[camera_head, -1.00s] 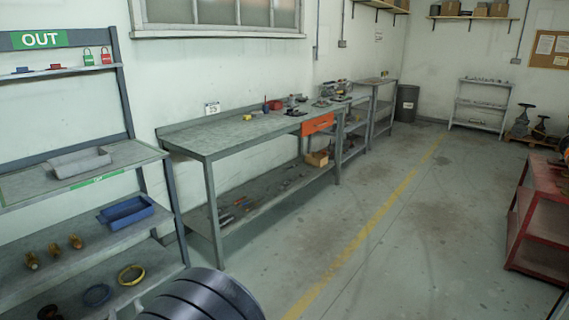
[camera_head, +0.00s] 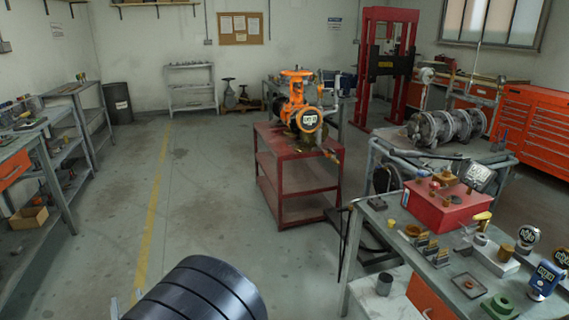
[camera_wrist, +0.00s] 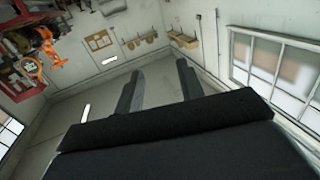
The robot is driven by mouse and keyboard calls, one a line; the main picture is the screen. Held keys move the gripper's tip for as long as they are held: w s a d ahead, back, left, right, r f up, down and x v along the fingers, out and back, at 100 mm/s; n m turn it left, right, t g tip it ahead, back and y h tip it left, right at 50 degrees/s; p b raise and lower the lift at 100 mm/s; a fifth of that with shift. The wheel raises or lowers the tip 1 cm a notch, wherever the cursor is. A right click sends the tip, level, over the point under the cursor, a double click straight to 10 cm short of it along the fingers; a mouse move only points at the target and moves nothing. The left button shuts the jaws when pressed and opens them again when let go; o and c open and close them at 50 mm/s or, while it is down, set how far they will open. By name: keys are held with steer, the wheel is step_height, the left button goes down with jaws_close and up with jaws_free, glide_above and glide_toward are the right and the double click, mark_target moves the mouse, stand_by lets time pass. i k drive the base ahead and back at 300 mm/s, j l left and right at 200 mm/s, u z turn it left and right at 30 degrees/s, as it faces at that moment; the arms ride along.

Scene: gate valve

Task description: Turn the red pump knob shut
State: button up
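A red pump box (camera_head: 440,205) stands on the grey bench at the right of the head view. The head view does not show my fingers.
An orange gate valve (camera_head: 298,108) stands on a red cart (camera_head: 299,172) in the middle. The grey bench (camera_head: 375,238) also carries small fittings and gauges at the right. A dark bar stands by its left corner. Floor (camera_head: 195,205) is clear left of the cart.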

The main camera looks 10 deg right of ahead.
mark_target(435, 186)
steer(key=i+z, duration=0.15)
steer(key=z, duration=0.3)
steer(key=i+z, duration=0.1)
steer(key=z, duration=0.4)
steer(key=i+z, duration=0.15)
steer(key=z, duration=0.3)
steer(key=i+j+z, duration=0.1)
steer(key=z, duration=0.35)
steer(key=i+j+z, duration=0.1)
steer(key=z, duration=0.25)
steer(key=i+j+z, duration=0.15)
steer(key=i+z, duration=0.15)
